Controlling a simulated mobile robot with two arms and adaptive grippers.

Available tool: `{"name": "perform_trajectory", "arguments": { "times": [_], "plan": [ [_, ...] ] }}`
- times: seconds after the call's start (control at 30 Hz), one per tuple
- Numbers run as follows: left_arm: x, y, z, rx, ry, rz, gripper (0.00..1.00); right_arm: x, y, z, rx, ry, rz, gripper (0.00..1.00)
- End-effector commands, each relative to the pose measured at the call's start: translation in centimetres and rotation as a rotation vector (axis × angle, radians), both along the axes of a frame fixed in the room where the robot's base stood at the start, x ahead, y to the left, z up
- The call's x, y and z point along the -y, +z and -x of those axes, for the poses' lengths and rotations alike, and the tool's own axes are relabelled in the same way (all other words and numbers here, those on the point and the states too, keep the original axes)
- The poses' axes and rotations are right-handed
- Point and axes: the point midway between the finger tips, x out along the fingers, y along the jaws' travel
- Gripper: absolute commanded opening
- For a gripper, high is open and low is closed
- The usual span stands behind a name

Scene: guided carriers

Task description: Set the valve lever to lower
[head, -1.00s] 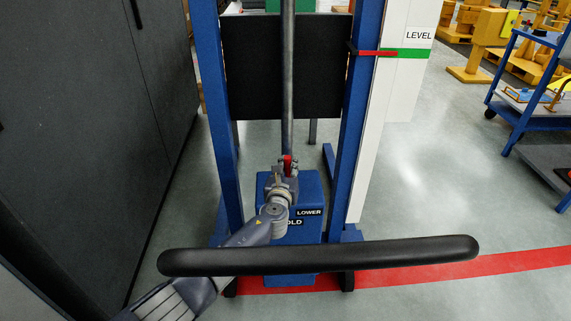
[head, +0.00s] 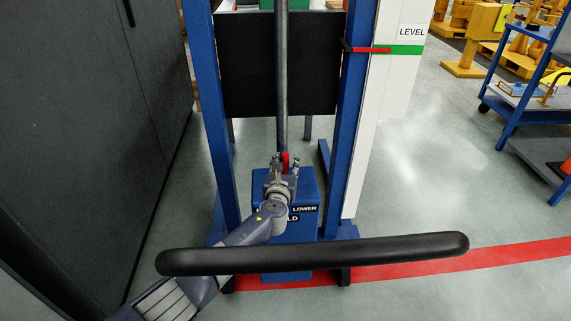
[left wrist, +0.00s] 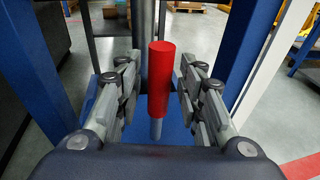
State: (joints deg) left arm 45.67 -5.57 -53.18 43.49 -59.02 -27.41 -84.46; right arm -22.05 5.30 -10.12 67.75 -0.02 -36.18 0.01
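The valve lever has a red cylindrical grip (left wrist: 161,80) on a thin metal stem. In the head view the red lever (head: 286,161) stands at the top of a blue valve block (head: 306,232). My left gripper (head: 281,164) is at the lever, above the block. In the left wrist view the fingers of my left gripper (left wrist: 160,92) are open on both sides of the red grip, with a gap on each side. The block's labels read "LOWER" and partly "LD"; my arm hides the rest. My right gripper is not in view.
Blue uprights (head: 208,110) flank a black panel (head: 279,65) and a grey vertical rod (head: 281,80). A red pointer meets a green band (head: 406,50) beside a "LEVEL" sign. A black bar (head: 310,254) crosses the foreground. Grey cabinets stand left. Floor at right is free before a blue cart (head: 520,90).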

Motion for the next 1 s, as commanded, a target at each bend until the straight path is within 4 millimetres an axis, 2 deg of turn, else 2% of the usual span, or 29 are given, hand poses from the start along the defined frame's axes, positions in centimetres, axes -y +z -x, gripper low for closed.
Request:
{"name": "perform_trajectory", "arguments": {
  "times": [0.47,1.0],
  "plan": [
    [-0.1,0.1,0.5,0.001,0.0,0.003,0.38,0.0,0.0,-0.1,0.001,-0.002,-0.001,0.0],
    [-1.2,0.8,5.4,0.002,0.0,0.0,0.38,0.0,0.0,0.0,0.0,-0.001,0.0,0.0]
  ]
}}
